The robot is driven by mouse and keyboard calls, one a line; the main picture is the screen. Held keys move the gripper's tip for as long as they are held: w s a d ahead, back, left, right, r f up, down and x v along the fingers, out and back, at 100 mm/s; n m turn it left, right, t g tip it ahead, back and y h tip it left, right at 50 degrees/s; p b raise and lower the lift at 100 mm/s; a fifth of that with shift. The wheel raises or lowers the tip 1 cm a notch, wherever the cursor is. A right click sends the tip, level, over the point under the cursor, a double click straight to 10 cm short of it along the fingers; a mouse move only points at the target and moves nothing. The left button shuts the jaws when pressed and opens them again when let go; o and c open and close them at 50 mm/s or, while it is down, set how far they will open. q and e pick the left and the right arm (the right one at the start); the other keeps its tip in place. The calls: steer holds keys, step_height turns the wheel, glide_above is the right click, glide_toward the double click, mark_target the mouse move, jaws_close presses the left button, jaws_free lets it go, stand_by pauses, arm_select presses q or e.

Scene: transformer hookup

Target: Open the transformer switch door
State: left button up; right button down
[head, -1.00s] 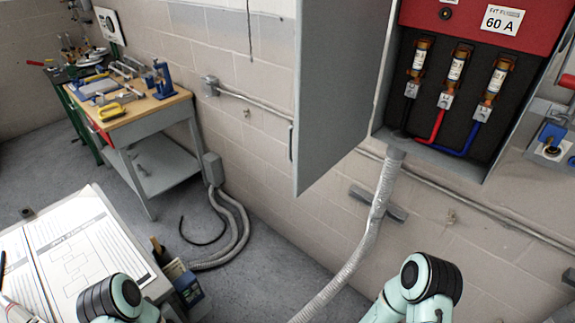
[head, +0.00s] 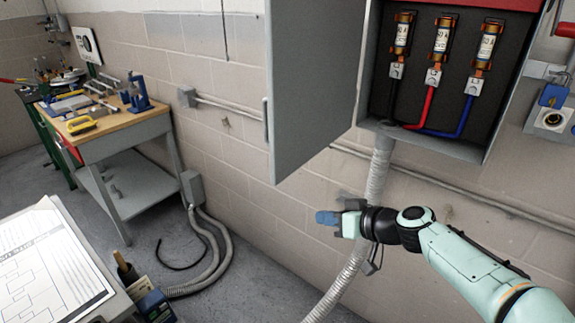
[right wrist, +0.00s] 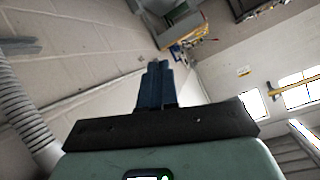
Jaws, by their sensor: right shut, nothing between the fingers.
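The switch box's grey door (head: 312,80) stands swung open to the left in the head view, with a handle (head: 266,122) on its left edge. The open box (head: 462,146) shows several fuses with black, red and blue wires inside. My right gripper (head: 326,218) is below the door, apart from it, in front of the wall and near the conduit. Its blue fingers are shut and empty; they also show in the right wrist view (right wrist: 156,85). My left gripper is out of view.
A flexible conduit (head: 377,175) runs down from the box, close to my right gripper. A workbench (head: 125,134) with tools stands at the back left. A table with a paper diagram (head: 50,265) is at the lower left. A blue padlock (head: 553,96) hangs at the right.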

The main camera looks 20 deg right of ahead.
steer(key=s+r+n+t+y+b, duration=0.25)
steer(key=s+r, duration=0.25)
steer(key=r, duration=0.8)
steer(key=n+t+y, duration=0.1)
steer(key=n+y, duration=0.1)
steer(key=n, duration=0.1)
glide_toward(277, 136)
steer(key=shift+h, duration=0.25)
steer(key=p+x, duration=0.3)
steer(key=x, duration=0.3)
steer(key=shift+a+r, duration=0.1)
steer(key=shift+a, duration=0.1)
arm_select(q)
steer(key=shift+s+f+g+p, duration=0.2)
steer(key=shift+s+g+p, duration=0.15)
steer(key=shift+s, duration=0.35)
arm_select(e)
steer(key=shift+w+a+t, duration=0.15)
steer(key=shift+w+t, duration=0.1)
steer(key=shift+w, duration=0.05)
steer(key=shift+w+a, duration=0.25)
steer(key=shift+w, duration=0.1)
arm_select(q)
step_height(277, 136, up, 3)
steer(key=p, duration=0.3)
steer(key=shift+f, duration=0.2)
arm_select(e)
steer(key=d+x, duration=0.1)
steer(key=x, duration=1.1)
steer(key=shift+w, duration=0.45)
